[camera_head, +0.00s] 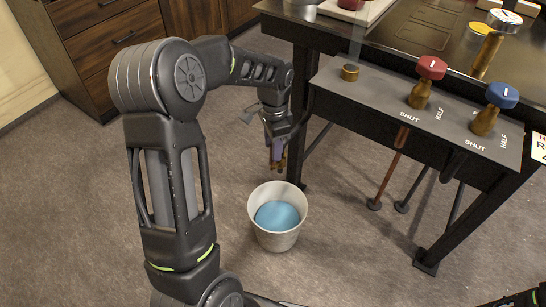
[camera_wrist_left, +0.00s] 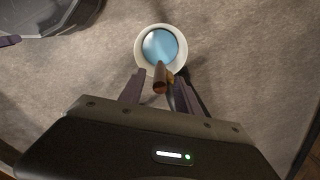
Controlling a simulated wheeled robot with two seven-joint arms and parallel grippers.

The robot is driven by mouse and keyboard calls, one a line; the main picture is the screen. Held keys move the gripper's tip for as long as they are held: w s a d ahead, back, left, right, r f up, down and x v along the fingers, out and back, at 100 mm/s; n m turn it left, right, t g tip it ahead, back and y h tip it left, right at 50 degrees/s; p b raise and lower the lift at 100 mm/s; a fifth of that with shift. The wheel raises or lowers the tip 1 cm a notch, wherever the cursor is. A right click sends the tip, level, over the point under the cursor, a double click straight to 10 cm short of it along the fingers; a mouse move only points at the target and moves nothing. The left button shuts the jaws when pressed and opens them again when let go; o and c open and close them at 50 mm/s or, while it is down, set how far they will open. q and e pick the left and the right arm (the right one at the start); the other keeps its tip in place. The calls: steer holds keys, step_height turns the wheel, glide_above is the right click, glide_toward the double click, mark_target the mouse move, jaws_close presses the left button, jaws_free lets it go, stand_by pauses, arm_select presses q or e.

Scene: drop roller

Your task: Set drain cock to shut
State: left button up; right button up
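A brass-coloured spout-like piece (camera_wrist_left: 160,78), which looks like the drain cock, shows between the fingers in the left wrist view. In the head view it is small and mostly lost against the gripper. My left gripper (camera_head: 277,158) points down beside the table's left front edge. In the wrist view its two fingers (camera_wrist_left: 158,90) stand apart on either side of the brass piece, with a gap at the left finger; contact at the right finger is unclear. The cock's handle position cannot be read. My right gripper is not in view.
A white bucket (camera_head: 260,238) with blue liquid (camera_head: 277,215) stands on the floor below the gripper. The table panel (camera_head: 385,92) carries a red-knobbed valve (camera_head: 431,68) and a blue-knobbed valve (camera_head: 502,95), marked SHUT and HALF. A table leg (camera_head: 297,155) is close behind the gripper.

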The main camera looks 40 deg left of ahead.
arm_select(q)
step_height(320, 180, down, 4)
steer(key=shift+a+f+b, duration=0.1)
steer(key=shift+f+b, duration=0.15)
steer(key=shift+b, duration=0.2)
steer(key=shift+c, duration=0.4)
jaws_close()
stand_by(0.8)
